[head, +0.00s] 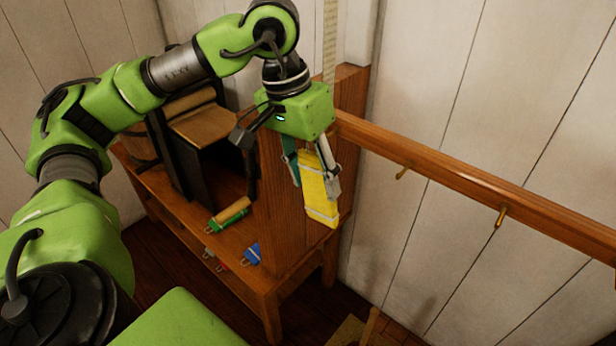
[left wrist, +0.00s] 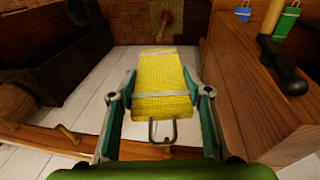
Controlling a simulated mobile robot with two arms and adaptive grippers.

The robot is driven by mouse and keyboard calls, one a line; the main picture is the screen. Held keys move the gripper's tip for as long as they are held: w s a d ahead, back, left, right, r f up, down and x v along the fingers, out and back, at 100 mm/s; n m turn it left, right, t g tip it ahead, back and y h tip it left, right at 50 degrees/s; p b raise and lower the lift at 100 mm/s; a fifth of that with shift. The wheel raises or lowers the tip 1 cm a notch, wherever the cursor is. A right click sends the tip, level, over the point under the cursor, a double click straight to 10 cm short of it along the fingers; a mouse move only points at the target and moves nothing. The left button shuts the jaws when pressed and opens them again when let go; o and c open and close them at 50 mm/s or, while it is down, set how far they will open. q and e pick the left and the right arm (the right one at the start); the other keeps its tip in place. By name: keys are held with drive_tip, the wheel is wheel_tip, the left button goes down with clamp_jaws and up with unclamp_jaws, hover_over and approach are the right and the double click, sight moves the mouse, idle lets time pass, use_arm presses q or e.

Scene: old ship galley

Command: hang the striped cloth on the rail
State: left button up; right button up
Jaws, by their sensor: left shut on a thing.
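The striped cloth (head: 319,200) is a folded yellow bundle with pale bands. It hangs below my left gripper (head: 313,180), which is shut on it. In the left wrist view the cloth (left wrist: 160,88) lies between the two fingers, with a metal wire loop (left wrist: 163,131) at its near end. The wooden rail (head: 450,174) runs along the white wall to the right of the gripper, with brass hooks (head: 501,214) under it. The cloth is apart from these hooks. A hook (left wrist: 68,132) also shows at lower left in the left wrist view. My right gripper is out of view.
A wooden bench (head: 245,275) with a tall end panel (head: 280,220) stands beside the cloth. The wall below the rail is clear.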

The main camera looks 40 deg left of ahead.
use_arm(q)
drive_tip(key=shift+w, duration=0.1)
drive_tip(key=shift+w, duration=0.45)
drive_tip(key=shift+b, duration=0.4)
idle(0.4)
drive_tip(key=shift+w, duration=0.2)
idle(0.4)
drive_tip(key=shift+w, duration=0.65)
drive_tip(key=shift+f, duration=0.15)
drive_tip(key=shift+w+f+b, duration=0.15)
drive_tip(key=shift+w+b, duration=0.05)
drive_tip(key=shift+b, duration=0.25)
drive_tip(key=shift+f+b, duration=0.15)
drive_tip(key=shift+b, duration=0.15)
idle(0.3)
